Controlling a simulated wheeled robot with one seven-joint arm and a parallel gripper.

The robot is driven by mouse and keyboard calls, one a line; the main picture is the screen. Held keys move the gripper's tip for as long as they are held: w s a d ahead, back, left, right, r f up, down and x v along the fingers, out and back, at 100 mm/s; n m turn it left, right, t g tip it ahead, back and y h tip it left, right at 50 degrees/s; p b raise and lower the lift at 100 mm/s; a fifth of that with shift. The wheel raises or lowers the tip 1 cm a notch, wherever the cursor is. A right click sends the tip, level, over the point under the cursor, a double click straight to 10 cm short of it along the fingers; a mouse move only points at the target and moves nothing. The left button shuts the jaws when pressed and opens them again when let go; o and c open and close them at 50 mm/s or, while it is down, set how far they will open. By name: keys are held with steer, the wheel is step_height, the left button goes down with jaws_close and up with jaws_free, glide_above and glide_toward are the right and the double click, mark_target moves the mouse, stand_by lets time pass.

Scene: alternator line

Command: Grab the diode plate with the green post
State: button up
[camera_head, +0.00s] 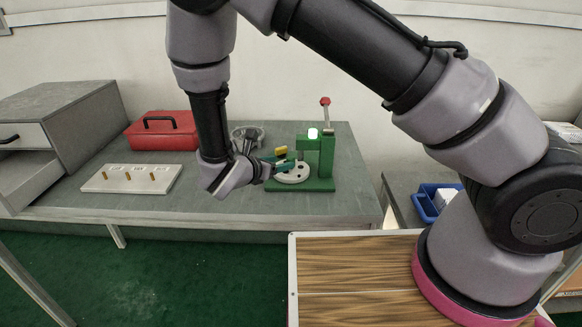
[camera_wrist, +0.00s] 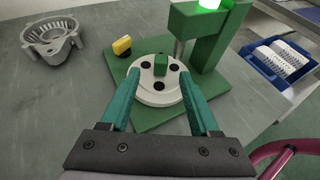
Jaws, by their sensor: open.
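The diode plate is a round white disc with dark holes and a square green post at its centre; it shows in the wrist view (camera_wrist: 150,96) and in the head view (camera_head: 296,177). It sits on the green base of a press (camera_wrist: 228,85). My gripper (camera_wrist: 159,72) has two teal fingers, open and empty between them except for the view of the post (camera_wrist: 160,65). The fingers reach over the disc, one on each side of the post, with a gap to both. Whether they touch the disc, I cannot tell. In the head view my gripper (camera_head: 283,160) partly hides the disc.
The press column (camera_head: 327,155) with a lit green lamp and red-knobbed lever stands right beside the plate. A yellow block (camera_wrist: 122,45) is left of it. A grey housing (camera_wrist: 52,38), red toolbox (camera_head: 162,131), pegged white board (camera_head: 130,179) and blue bin (camera_wrist: 276,66) stand further off.

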mark_target(289, 160)
steer(key=x, duration=0.4)
steer(key=shift+w+d, duration=0.1)
steer(key=shift+d, duration=0.1)
jaws_close()
